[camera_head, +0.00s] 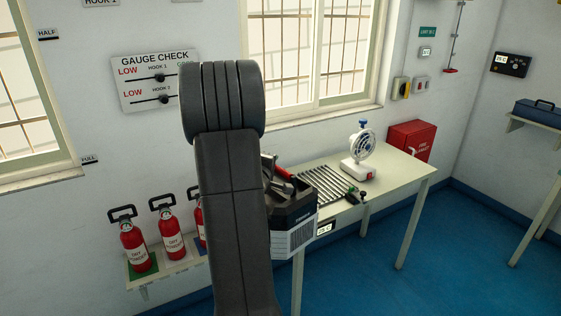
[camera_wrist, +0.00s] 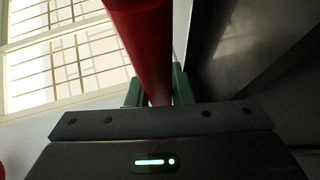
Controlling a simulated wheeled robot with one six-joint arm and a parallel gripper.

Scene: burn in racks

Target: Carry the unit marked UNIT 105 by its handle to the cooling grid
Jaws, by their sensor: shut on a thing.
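My gripper (camera_wrist: 158,90) is shut on this bar, with a green fingertip on each side. The slatted cooling grid (camera_head: 328,186) lies on the table just right of the unit. Whether the unit touches the table or grid cannot be told.
A white fan (camera_head: 360,155) stands on the table (camera_head: 400,178) behind the grid, near a red box (camera_head: 411,139). A small green-and-black fitting (camera_head: 353,193) sits at the grid's front right. Red extinguishers (camera_head: 134,246) stand on a low shelf at left. Blue floor is open at right.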

